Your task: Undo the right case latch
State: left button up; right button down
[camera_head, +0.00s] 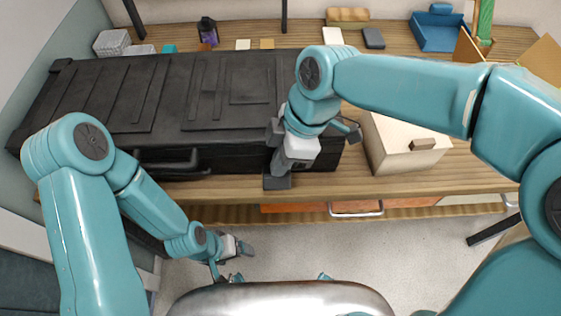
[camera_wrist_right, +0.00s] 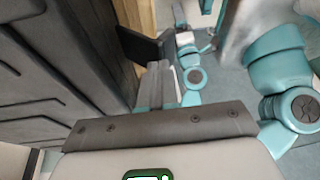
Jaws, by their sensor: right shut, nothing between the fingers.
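The black case (camera_head: 150,95) lies closed on the wooden table, its handle (camera_head: 168,165) on the front side. My right gripper (camera_head: 278,180) points down at the front edge of the case, right of the handle. It is shut with nothing between its fingers. In the right wrist view its fingers (camera_wrist_right: 157,83) are together beside the case (camera_wrist_right: 45,75). The right latch cannot be made out; the gripper and arm cover that part of the front. My left gripper (camera_head: 240,250) hangs low before the table, away from the case; its opening is unclear.
A cream box (camera_head: 395,140) stands right of the case, close to my right arm. A blue tray (camera_head: 438,32), a lantern (camera_head: 208,30) and small items stand along the back. A drawer handle (camera_head: 356,209) is on the table's front. The floor before it is clear.

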aim_at(276, 187)
jog(key=s+f+t+b, duration=0.1)
jog(key=f+t+b, duration=0.1)
jog(key=b, duration=0.3)
jog(key=shift+s+t, duration=0.4)
jog(key=shift+s, duration=0.35)
jog(key=shift+s+f+b, duration=0.1)
jog(key=shift+f+b, duration=0.05)
jog(key=shift+b, duration=0.15)
jog(key=shift+s, duration=0.15)
